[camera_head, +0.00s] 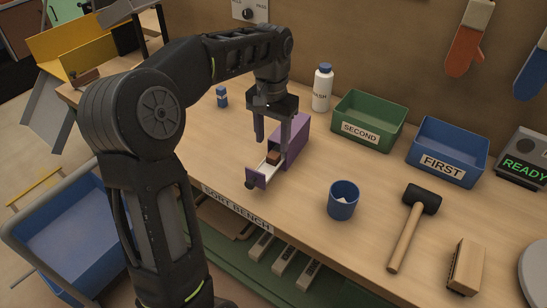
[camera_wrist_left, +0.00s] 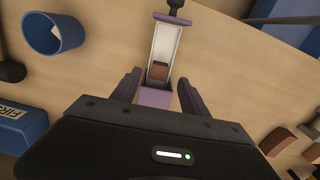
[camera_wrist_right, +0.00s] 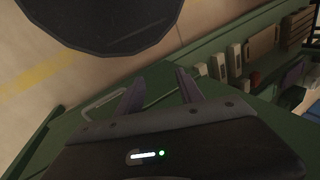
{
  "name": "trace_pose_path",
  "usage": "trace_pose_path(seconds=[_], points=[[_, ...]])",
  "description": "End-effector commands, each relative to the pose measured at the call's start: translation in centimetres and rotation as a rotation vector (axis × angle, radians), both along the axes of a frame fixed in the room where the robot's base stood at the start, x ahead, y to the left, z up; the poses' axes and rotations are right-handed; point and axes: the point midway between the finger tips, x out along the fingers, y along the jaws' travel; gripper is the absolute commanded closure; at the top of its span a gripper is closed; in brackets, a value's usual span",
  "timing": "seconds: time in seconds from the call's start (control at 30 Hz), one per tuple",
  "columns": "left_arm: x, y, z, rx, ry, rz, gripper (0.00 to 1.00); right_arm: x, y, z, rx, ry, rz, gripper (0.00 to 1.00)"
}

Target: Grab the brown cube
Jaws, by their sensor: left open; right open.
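A small brown cube (camera_head: 273,157) lies in the pulled-out drawer (camera_head: 258,179) of a purple box (camera_head: 299,139) on the bench. The cube also shows in the left wrist view (camera_wrist_left: 159,71), at the drawer's end close to the box. My left gripper (camera_head: 272,143) is open and points down above the box and drawer; its fingers (camera_wrist_left: 158,92) stand apart on either side, with the cube a little beyond the tips in that view. My right gripper (camera_wrist_right: 160,88) is open and empty, low beside a green bench part, and is not seen in the head view.
A blue cup (camera_head: 342,202), a mallet (camera_head: 407,233) and a brush (camera_head: 466,267) lie to the right. A white bottle (camera_head: 322,90), a green SECOND bin (camera_head: 366,123) and a blue FIRST bin (camera_head: 446,153) stand behind.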

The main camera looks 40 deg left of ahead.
Motion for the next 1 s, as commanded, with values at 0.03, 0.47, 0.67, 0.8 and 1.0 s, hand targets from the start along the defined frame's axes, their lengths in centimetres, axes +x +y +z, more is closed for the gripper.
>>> trace_pose_path(seconds=[0.03, 0.47, 0.67, 0.8, 1.0], points=[[-0.1, 0.0, -0.4, 0.000, 0.003, 0.000, 0.47, 0.0, 0.0, 0.1, 0.000, 0.000, 0.000, 0.56], [-0.2, -0.1, -5.0, 0.000, 0.001, 0.000, 0.47, 0.0, 0.0, 0.6, 0.000, 0.000, 0.000, 0.56], [-0.2, -0.1, -5.0, 0.000, 0.000, 0.000, 0.47, 0.0, 0.0, 0.6, 0.000, 0.000, 0.000, 0.56], [-0.2, -0.1, -5.0, 0.000, 0.000, 0.000, 0.47, 0.0, 0.0, 0.6, 0.000, 0.000, 0.000, 0.56], [-0.2, -0.1, -5.0, 0.000, 0.000, 0.000, 0.47, 0.0, 0.0, 0.6, 0.000, 0.000, 0.000, 0.56]])
